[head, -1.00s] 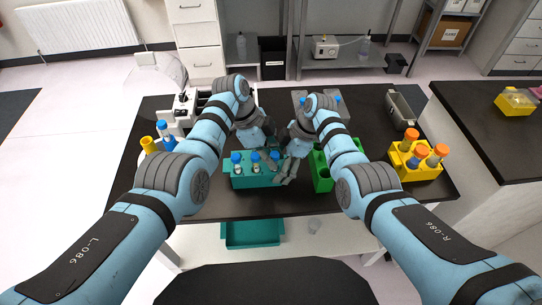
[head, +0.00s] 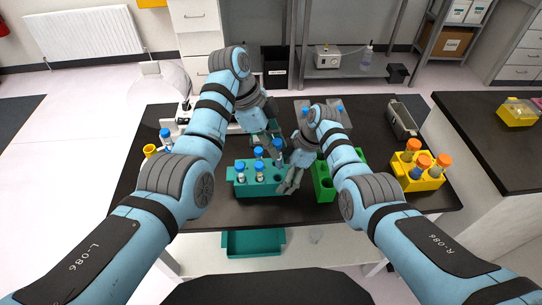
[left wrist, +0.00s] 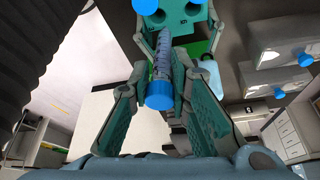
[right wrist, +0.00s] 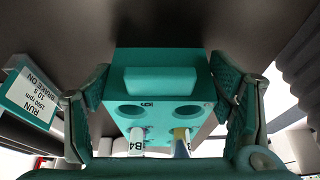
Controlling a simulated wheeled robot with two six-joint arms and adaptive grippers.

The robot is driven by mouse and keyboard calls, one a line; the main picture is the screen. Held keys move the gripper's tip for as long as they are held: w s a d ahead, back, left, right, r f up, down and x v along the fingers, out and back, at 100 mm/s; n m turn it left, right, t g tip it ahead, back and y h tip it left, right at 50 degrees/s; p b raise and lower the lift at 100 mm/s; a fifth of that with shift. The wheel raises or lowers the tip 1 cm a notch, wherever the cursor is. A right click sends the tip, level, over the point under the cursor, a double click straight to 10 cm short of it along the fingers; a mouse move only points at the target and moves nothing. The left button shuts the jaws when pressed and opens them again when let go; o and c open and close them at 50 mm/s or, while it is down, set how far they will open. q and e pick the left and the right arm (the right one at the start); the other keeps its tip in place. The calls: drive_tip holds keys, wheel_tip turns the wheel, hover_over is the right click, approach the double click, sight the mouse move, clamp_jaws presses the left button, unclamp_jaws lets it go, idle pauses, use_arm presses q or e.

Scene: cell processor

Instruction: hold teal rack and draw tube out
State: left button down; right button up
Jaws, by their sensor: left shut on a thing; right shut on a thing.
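The teal rack (head: 258,189) stands on the dark table and holds blue-capped tubes, one (head: 240,172) at its left end. My right gripper (head: 291,181) is shut on the rack's right end. In the right wrist view the rack (right wrist: 160,80) sits between the fingers, with two empty-looking holes and tubes below them. My left gripper (head: 272,143) is above the rack, shut on a blue-capped tube (left wrist: 159,92) that hangs between its fingers in the left wrist view.
A green rack (head: 324,187) stands close right of my right gripper. A yellow rack (head: 424,181) with orange-capped tubes is further right. A grey tray (head: 402,120) lies at the back right. A teal bin (head: 253,242) shows below the table's front edge.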

use_arm(q)
drive_tip(key=shift+s+d, duration=0.25)
drive_tip(key=shift+d, duration=0.05)
use_arm(e)
drive_tip(key=shift+s+a, duration=0.25)
drive_tip(key=shift+a, duration=0.15)
use_arm(q)
drive_tip(key=shift+r, duration=0.2)
drive_tip(key=r, duration=0.6)
drive_tip(key=shift+w+a+r, duration=0.1)
drive_tip(key=shift+a+r, duration=0.05)
drive_tip(key=shift+a, duration=0.05)
use_arm(e)
drive_tip(key=shift+w+d+r, duration=0.1)
drive_tip(key=shift+w+d, duration=0.05)
drive_tip(key=shift+w, duration=0.05)
drive_tip(key=o, duration=1.9)
drive_tip(key=shift+d, duration=0.1)
